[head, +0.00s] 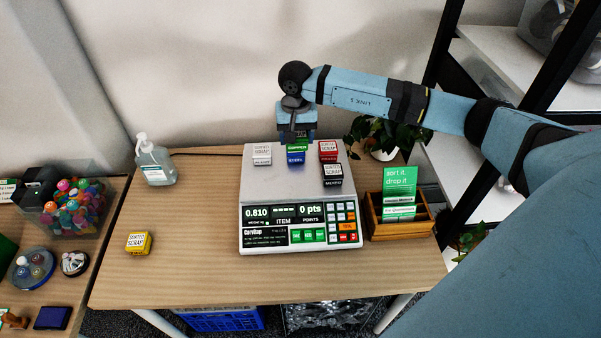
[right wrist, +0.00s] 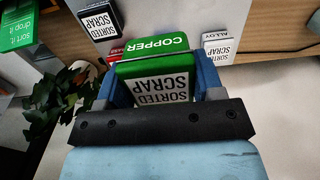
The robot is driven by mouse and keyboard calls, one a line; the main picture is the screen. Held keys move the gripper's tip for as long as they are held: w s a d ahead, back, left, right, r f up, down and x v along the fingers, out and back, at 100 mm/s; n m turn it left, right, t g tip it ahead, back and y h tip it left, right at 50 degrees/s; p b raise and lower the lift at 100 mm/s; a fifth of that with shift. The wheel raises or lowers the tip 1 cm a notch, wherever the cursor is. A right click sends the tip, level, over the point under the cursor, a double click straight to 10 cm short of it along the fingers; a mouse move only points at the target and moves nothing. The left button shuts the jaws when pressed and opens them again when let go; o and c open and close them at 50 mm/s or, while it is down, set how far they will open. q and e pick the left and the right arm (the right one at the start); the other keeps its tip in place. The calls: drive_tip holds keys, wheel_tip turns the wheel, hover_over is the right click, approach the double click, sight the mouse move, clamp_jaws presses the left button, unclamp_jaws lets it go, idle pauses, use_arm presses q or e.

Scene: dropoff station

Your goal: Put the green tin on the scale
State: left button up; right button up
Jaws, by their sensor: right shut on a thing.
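The green tin (right wrist: 155,75), marked COPPER, is between the fingers of my right gripper (right wrist: 155,85), which is shut on it. In the head view the green tin (head: 295,148) shows just below that gripper (head: 296,138), over the back part of the scale (head: 258,190). A blue patch with white lettering, apparently a blue tin (head: 296,159), shows right below the green one. Whether the green tin touches it or the scale plate, I cannot tell. The scale's display reads 0.810 and 0 pts. My left gripper is out of view.
On the plate stand a white tin (head: 262,153), a red tin (head: 328,149) and a black tin (head: 333,174), close around the green one. A yellow tin (head: 138,243), a sanitizer bottle (head: 155,165), a wooden card box (head: 400,215) and a plant (head: 385,135) surround the scale.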

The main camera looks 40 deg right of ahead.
drive_tip(key=b, duration=0.3)
hover_over(297, 181)
wheel_tip(297, 181, down, 8)
drive_tip(key=shift+f, duration=0.95)
wheel_tip(297, 181, down, 4)
drive_tip(key=b, duration=0.2)
drive_tip(key=shift+s+f+b, duration=0.1)
drive_tip(key=shift+f+b, duration=0.1)
drive_tip(key=shift+b, duration=0.1)
drive_tip(key=shift+f, duration=0.2)
drive_tip(key=shift+r, duration=0.1)
drive_tip(key=shift+f, duration=0.2)
drive_tip(key=o, duration=1)
